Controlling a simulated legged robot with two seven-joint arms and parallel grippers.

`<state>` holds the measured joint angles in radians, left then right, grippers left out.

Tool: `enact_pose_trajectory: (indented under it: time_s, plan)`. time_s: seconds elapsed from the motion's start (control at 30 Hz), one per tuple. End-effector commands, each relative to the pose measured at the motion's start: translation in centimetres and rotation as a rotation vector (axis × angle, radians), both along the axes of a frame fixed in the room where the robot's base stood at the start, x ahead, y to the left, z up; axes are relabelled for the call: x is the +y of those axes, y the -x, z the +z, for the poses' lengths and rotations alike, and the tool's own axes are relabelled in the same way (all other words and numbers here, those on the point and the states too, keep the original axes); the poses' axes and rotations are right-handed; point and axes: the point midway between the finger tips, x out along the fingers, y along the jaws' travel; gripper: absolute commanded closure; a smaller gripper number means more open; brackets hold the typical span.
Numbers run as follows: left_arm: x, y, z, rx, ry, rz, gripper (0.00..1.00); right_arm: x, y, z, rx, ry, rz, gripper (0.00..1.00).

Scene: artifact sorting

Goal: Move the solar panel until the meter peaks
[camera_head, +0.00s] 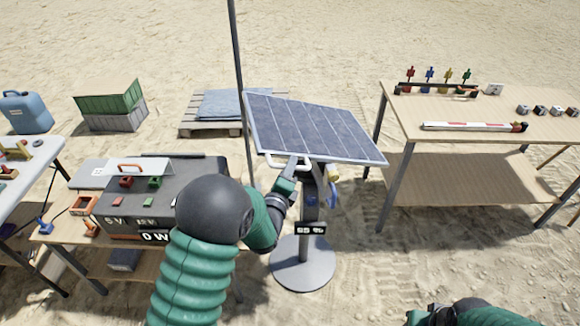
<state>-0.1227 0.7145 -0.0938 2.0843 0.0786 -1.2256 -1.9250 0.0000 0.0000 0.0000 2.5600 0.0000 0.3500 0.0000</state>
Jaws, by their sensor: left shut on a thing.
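The solar panel (315,128) is a dark blue tilted panel with a light frame, on a grey post with a round base (303,265). A small display on the post (311,229) seems to read about 65 %. My left gripper (290,168) is at the panel's lower front edge, shut on the white panel handle (274,161); the fingers are partly hidden by the arm. A grey meter box (150,200) on the low table at left shows "0 W" and "5 V"; my arm hides its right part. My right arm shows only at the bottom right edge; its gripper cannot be made out.
A wooden table (480,118) at right holds several coloured pieces and a red-and-white bar (470,127). A pole (240,80) stands just left of the panel. A pallet (195,122), a green crate (108,100) and a blue canister (25,112) lie behind.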

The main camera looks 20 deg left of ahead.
Motion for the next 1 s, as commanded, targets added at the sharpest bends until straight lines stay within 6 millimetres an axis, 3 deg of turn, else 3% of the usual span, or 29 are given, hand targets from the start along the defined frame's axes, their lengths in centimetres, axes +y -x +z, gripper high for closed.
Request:
enact_pose_trajectory:
  time_s: [0.3,0.57,0.87,0.9,1.0]
  plan:
    - [-0.5,0.2,-0.6,0.016,-0.003,-0.011,1.0,0.0,0.0,0.0,0.0,0.0,0.0,0.64]
    - [-1.8,-0.5,2.1,0.092,-0.142,-0.014,1.0,0.0,0.0,3.0,0.0,0.0,0.0,0.64]
    - [-1.8,-0.6,1.8,0.103,-0.16,-0.01,1.0,0.0,0.0,2.8,0.0,0.0,0.0,0.64]
    - [-1.7,-0.6,1.8,0.103,-0.16,-0.01,0.82,0.0,0.0,2.8,0.0,0.0,0.0,0.64]
    - [-1.6,-0.6,1.9,0.101,-0.159,-0.008,0.68,0.0,0.0,2.8,0.0,0.0,0.0,0.64]
